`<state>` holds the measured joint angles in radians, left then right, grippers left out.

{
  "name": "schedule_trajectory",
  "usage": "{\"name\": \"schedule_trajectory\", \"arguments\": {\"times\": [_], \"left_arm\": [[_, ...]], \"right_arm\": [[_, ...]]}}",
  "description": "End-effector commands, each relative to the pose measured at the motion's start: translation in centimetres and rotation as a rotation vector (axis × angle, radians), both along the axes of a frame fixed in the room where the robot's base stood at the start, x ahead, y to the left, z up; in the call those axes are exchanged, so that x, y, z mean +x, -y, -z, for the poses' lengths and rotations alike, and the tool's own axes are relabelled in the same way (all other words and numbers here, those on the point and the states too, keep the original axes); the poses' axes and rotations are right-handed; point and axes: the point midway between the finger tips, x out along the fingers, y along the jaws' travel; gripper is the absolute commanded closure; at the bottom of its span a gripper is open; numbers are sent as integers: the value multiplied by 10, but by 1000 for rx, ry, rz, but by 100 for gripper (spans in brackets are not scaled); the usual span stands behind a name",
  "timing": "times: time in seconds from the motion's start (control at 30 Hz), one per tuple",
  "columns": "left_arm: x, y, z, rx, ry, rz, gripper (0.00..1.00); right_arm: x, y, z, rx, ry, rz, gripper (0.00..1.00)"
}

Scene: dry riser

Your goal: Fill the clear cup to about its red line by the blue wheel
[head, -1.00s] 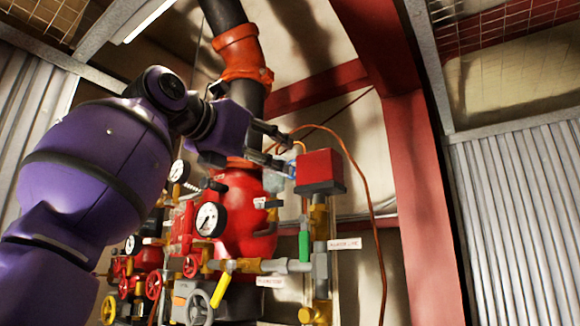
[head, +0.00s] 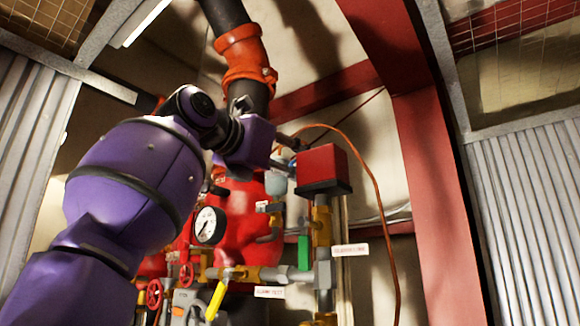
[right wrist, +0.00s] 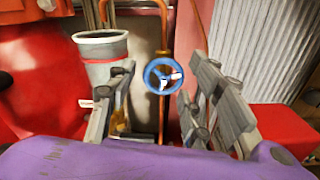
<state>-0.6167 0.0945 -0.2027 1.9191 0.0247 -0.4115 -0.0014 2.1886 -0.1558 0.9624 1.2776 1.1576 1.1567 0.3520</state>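The blue wheel (right wrist: 164,75) faces me in the right wrist view, on a thin copper pipe. My right gripper (right wrist: 163,92) is open, with its fingers to the left and right of the wheel in the picture; I cannot tell whether they touch it. The clear cup (right wrist: 103,68) stands upright left of the wheel, partly behind the left finger. In the head view the cup (head: 276,184) is small, below my right gripper (head: 284,152), whose fingers are near the red box. My left gripper is not in view.
A red box (head: 320,168) sits close to the right of the gripper. A green-handled valve (head: 303,252), a pressure gauge (head: 209,226) and a yellow lever (head: 217,300) are below. An orange cable (head: 371,190) loops behind and right of the box.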

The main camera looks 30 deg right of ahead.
Motion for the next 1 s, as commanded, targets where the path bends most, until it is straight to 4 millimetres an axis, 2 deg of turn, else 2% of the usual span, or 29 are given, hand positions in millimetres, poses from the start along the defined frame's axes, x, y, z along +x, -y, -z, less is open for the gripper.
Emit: {"name": "schedule_trajectory", "arguments": {"times": [0.03, 0.27, 0.43, 0.73, 1.0], "left_arm": [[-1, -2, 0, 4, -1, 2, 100], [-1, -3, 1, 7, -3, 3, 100], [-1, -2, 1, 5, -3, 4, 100], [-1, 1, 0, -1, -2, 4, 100], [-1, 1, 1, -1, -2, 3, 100]], "right_arm": [[0, 0, 0, 0, 0, 0, 64], [0, 0, 0, -1, 0, -1, 92], [1, 0, 0, -27, -59, 0, 92], [1, 0, 1, -138, -325, -2, 92], [2, 0, 1, -155, -365, -2, 92]]}}
